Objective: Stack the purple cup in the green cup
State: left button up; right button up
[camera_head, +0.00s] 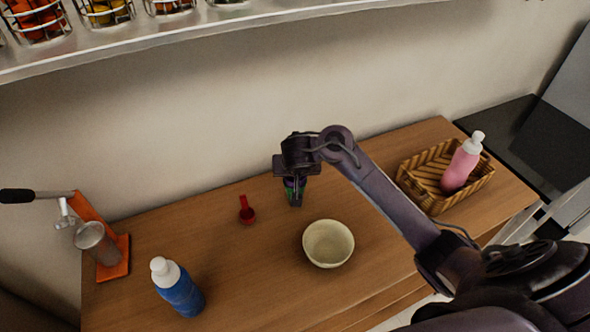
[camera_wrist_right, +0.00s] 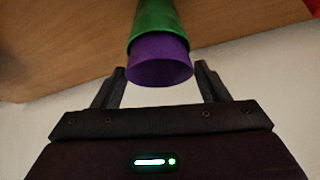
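The green cup (camera_wrist_right: 155,18) and the purple cup (camera_wrist_right: 160,68) are in line in the right wrist view. The purple cup appears partly inside the green one, its near end sticking out toward my gripper. In the head view, the green cup (camera_head: 296,197) stands at the table's back middle, largely hidden by my right gripper (camera_head: 294,181) above it. In the wrist view my right gripper (camera_wrist_right: 160,70) is open, its fingers on either side of the purple cup with a visible gap at each. My left gripper is not in view.
A cream bowl (camera_head: 328,243) and a red scoop (camera_head: 246,212) are near the cups. A blue bottle (camera_head: 180,290) and an orange press (camera_head: 117,255) stand left. A wicker basket (camera_head: 421,192) with a pink bottle (camera_head: 460,168) is right. A shelf (camera_head: 180,38) runs above.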

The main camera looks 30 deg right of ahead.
jog(key=shift+o, duration=0.9)
jog(key=shift+r, duration=0.1)
jog(key=shift+r, duration=0.25)
jog(key=p+v, duration=0.6)
jog(key=v, duration=0.6)
